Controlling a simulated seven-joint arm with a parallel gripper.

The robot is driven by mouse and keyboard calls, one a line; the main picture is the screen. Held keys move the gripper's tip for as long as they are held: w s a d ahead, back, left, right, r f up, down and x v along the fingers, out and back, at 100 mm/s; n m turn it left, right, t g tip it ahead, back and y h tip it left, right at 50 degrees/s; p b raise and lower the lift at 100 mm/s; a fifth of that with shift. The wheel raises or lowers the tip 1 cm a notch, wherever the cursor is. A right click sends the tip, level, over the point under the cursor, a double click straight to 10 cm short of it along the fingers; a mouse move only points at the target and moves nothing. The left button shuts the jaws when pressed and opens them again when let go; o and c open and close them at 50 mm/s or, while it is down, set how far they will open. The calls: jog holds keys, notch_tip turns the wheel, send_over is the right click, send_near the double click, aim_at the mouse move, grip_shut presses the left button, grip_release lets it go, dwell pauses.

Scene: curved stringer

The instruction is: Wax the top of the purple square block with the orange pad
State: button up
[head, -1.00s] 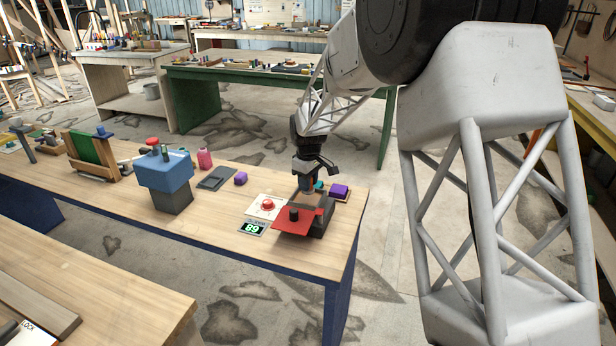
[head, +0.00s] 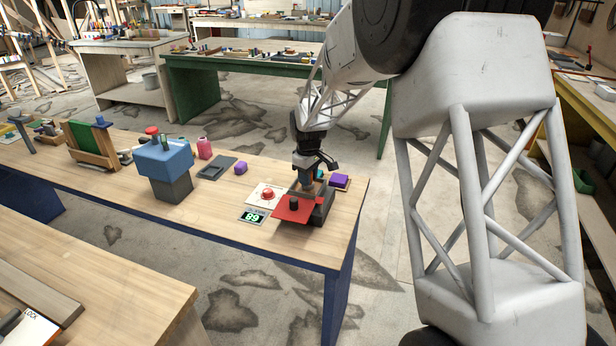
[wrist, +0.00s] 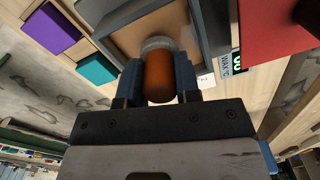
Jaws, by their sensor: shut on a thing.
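My gripper (head: 304,187) is over the dark box at the table's right end. In the wrist view my gripper (wrist: 158,82) is shut on an orange-brown round piece (wrist: 158,83) with a grey rim, apparently the orange pad's grip. It stands within or just above the dark-walled, tan-floored box (wrist: 213,28); contact with the floor is unclear. The purple square block (head: 341,180) lies right of my gripper on a small board; it also shows at the wrist view's upper left (wrist: 48,30). Its top looks plain purple.
A teal block (wrist: 97,68) lies beside the purple block. A red plate with a black knob (head: 294,204) is at the box's front.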

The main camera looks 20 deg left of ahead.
jog(key=shift+f, duration=0.65)
dwell(2.2)
jog(key=shift+r, duration=0.1)
jog(key=shift+r, duration=3.5)
jog(key=w+d+f+m, duration=0.5)
jog(key=d+m, duration=0.1)
jog(key=d, duration=0.9)
jog(key=w+d+f+m, duration=0.5)
jog(key=d+f+m, duration=0.1)
jog(key=d, duration=1)
jog(key=w+d+f+m, duration=0.5)
jog(key=d+m, duration=0.1)
jog(key=d, duration=1)
jog(key=shift+w+f, duration=0.2)
jog(key=shift+f, duration=0.15)
